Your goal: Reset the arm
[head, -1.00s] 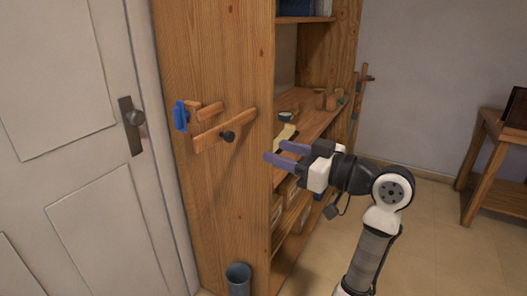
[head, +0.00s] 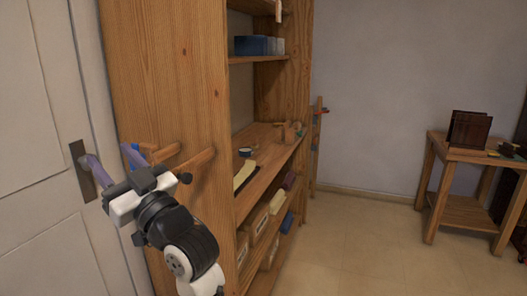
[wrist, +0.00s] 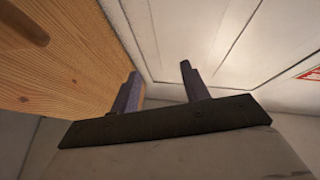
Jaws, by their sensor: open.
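My gripper (head: 108,156) is at the left of the head view, in front of the door and beside the shelf's side panel. Its two purple fingers stand apart with nothing seen between them. In the wrist view the fingers (wrist: 159,75) are also spread and empty, with the door behind them. My arm reaches up from the bottom of the head view.
The white door (head: 45,110) is close behind the gripper. The wooden shelf (head: 170,75) stands close on the right, with blue boxes (head: 255,45) and small items on it. A wooden side table (head: 455,153) stands far right. The floor (head: 350,245) between is clear.

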